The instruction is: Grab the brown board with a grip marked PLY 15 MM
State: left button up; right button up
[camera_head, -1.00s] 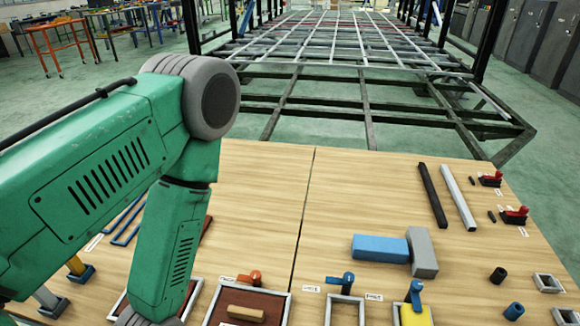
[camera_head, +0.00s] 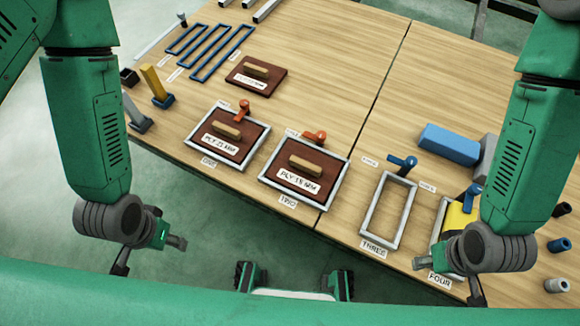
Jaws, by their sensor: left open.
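Three brown boards with wooden grips lie on the table. One (camera_head: 262,88) lies loose towards the back; its label is too small to read. Another (camera_head: 247,135) sits inside the metal frame tagged ONE and its label looks like PLY 25 MM. The third (camera_head: 327,168) sits inside the frame tagged TWO; its label reads PLY 15 or 18 MM, I cannot tell which. My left gripper (camera_head: 150,257) is open and empty, off the table's front edge, left of the boards. My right gripper (camera_head: 446,281) is open and empty near the front edge by the frame tagged FOUR.
The frame tagged THREE (camera_head: 364,212) is empty; the frame tagged FOUR (camera_head: 435,240) holds a yellow piece. Red and blue clamps stand behind the frames. Blue rectangular frames (camera_head: 222,52) lie at the back left. A blue block (camera_head: 449,147) lies right. The table middle is bare.

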aim_at(304, 172)
jog(key=z, duration=0.5)
jog(key=k+j+z, duration=0.15)
jog(key=j+z, duration=0.15)
jog(key=z, duration=0.15)
jog(key=k+j+z, duration=0.2)
jog(key=z, duration=0.2)
jog(key=k+j+z, duration=0.25)
jog(key=z, duration=0.2)
jog(key=j, duration=0.05)
